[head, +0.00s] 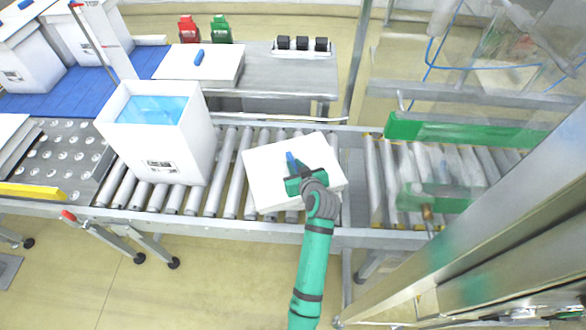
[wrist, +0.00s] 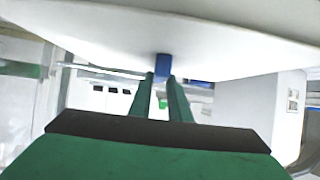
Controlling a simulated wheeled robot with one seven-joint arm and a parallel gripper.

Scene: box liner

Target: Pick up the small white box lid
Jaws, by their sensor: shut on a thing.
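The white box lid (head: 262,168) has a blue handle (head: 291,161) on its top. In the head view it shows over the right part of the roller conveyor, turned at an angle. My gripper (head: 298,172) is above the lid, shut on the blue handle. In the wrist view the lid (wrist: 230,45) fills the top, and the blue handle (wrist: 163,62) sits between the tips of my two fingers (wrist: 170,80). The lid's underside is hidden, and I cannot tell how far it is above the rollers.
An open white box (head: 160,150) with a blue liner (head: 152,108) stands on the rollers to the left. Another white lid (head: 215,65) with a blue handle lies on the back table, near red (head: 188,30) and green (head: 221,30) items. Green-edged machine guards (head: 440,130) stand to the right.

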